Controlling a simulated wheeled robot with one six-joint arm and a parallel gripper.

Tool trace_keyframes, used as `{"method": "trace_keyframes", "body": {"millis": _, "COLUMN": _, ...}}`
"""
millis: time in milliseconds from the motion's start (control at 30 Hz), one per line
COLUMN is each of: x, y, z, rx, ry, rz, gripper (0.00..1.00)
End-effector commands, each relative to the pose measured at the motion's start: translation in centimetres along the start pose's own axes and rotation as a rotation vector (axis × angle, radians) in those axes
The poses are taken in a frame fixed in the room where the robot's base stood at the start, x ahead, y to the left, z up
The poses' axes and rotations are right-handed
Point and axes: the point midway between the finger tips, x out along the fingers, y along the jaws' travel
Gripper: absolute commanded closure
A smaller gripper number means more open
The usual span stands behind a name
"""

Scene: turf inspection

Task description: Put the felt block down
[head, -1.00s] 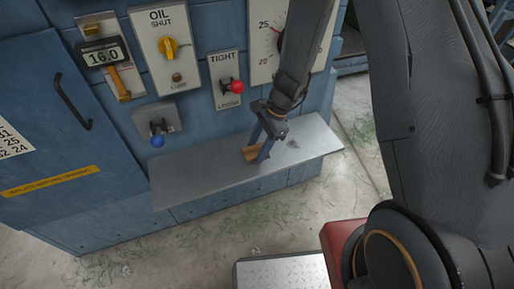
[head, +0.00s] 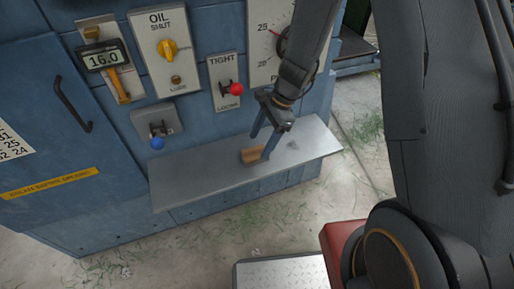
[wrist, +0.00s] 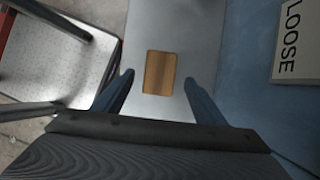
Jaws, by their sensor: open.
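The felt block (head: 252,155) is a small tan-brown block lying on the grey metal shelf (head: 190,182) on the front of the blue machine. In the wrist view the block (wrist: 159,73) lies flat on the shelf (wrist: 165,20), between and a little beyond the two blue fingers. My gripper (head: 263,143) is open and empty above the block, with its fingers apart on either side. It also shows in the wrist view (wrist: 158,88), with clear gaps between the block and both fingers.
Above the shelf are a red-knobbed lever (head: 236,89), a blue-knobbed lever (head: 157,143), a yellow oil knob (head: 167,48), a digital gauge (head: 103,58) and a dial. The shelf is bare to the block's left. Grass clippings litter the floor.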

Motion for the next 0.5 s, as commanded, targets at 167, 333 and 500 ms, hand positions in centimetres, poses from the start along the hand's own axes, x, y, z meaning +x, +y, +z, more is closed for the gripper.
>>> {"method": "trace_keyframes", "body": {"millis": 167, "x": -4.0, "y": -0.1, "z": 0.0, "rx": 0.0, "ry": 0.002, "rz": -0.005, "gripper": 0.35}}
{"method": "trace_keyframes", "body": {"millis": 333, "x": -6.5, "y": -0.1, "z": 0.0, "rx": 0.001, "ry": 0.001, "rz": -0.003, "gripper": 0.35}}
{"method": "trace_keyframes", "body": {"millis": 500, "x": -7.7, "y": 0.0, "z": 0.0, "rx": 0.0, "ry": 0.001, "rz": -0.001, "gripper": 0.35}}
